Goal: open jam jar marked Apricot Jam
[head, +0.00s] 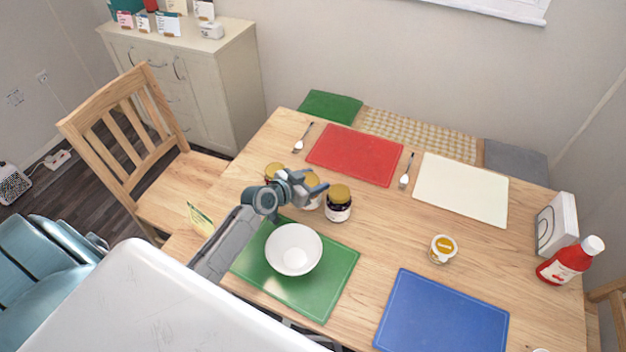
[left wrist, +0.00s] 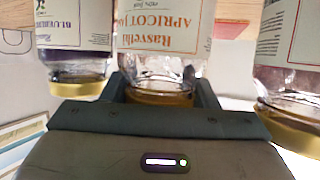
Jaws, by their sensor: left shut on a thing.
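The jar marked Apricot Jam (left wrist: 163,30) is in the middle of the left wrist view, where it shows upside down with its gold lid (left wrist: 160,96) at the bottom. In the head view this jar (head: 312,203) is the middle one of three on the table, partly hidden by my gripper. My left gripper (head: 314,187) is shut on it at lid height, with a finger on each side of the lid in the left wrist view (left wrist: 162,95). The lid is on the jar. My right gripper is not in view.
A jar with a blue-printed label (left wrist: 74,25) and a dark jar (head: 338,211) stand close on either side. A white bowl (head: 293,250) on a green mat (head: 335,290) is in front. The table between the red mat (head: 355,155) and blue mat (head: 440,315) is mostly clear.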

